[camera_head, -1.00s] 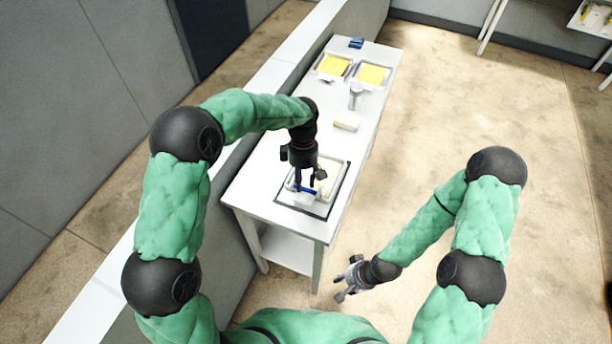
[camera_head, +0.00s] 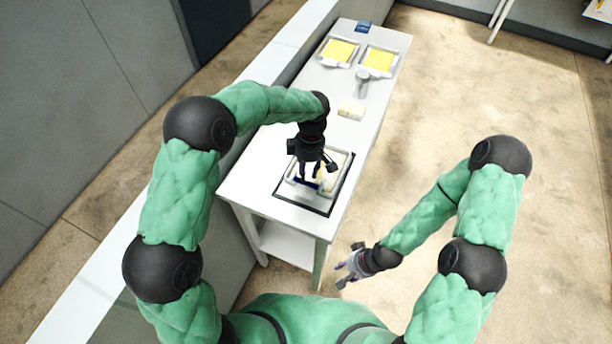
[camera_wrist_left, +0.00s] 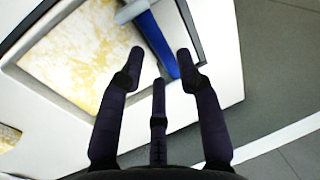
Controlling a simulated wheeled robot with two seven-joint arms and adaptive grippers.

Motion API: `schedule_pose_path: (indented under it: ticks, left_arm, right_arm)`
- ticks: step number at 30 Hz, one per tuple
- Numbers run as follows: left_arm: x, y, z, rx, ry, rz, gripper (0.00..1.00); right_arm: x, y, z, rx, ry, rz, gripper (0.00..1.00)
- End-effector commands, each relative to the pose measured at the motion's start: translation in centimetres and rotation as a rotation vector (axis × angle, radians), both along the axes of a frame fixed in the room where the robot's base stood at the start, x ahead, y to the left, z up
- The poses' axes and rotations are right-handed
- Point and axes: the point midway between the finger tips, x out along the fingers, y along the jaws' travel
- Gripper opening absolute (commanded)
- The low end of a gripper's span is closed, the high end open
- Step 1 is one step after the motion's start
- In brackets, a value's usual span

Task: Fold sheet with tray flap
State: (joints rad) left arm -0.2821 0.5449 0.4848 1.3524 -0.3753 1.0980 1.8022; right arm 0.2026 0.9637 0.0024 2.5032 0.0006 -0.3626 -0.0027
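The tray (camera_head: 343,180) lies at the near end of the white table, inside a dark rectangular outline. A pale yellow, patchy sheet (camera_wrist_left: 80,55) lies in it, partly hidden by my left gripper in the head view. A blue bar (camera_wrist_left: 158,45) with a white mount sits at the tray's edge, apparently the flap's handle. My left gripper (camera_head: 318,172) is over the tray, pointing down. In the wrist view its fingertips (camera_wrist_left: 161,53) are spread on both sides of the blue bar; contact cannot be told. My right gripper (camera_head: 350,266) hangs beside the table, fingers apart and empty.
Two trays with yellow sheets (camera_head: 340,50) (camera_head: 379,60) stand at the table's far end, by a blue item (camera_head: 363,26). A grey cylinder (camera_head: 361,84) and a pale yellow block (camera_head: 351,109) stand mid-table. A low wall runs along the left; floor at right is clear.

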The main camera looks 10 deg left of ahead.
Motion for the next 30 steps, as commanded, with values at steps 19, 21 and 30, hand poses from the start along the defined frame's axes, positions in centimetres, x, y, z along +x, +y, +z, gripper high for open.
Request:
schedule_pose_path:
  ticks: [19, 21, 30]
  left_arm:
    - [-0.4, 0.1, -1.9, -0.001, 0.0, -0.001, 0.04]
    - [-0.4, 0.1, -1.9, -0.001, 0.0, -0.001, 0.0]
    - [-0.2, 0.1, -1.7, 0.005, 0.015, 0.0, 0.0]
  right_arm:
    - [0.0, 0.0, -0.2, 0.0, 0.0, 0.0, 0.4]
    - [0.0, 0.0, -0.2, 0.0, 0.0, 0.0, 0.4]
    - [0.0, 0.0, 0.2, 0.0, 0.0, 0.0, 0.4]
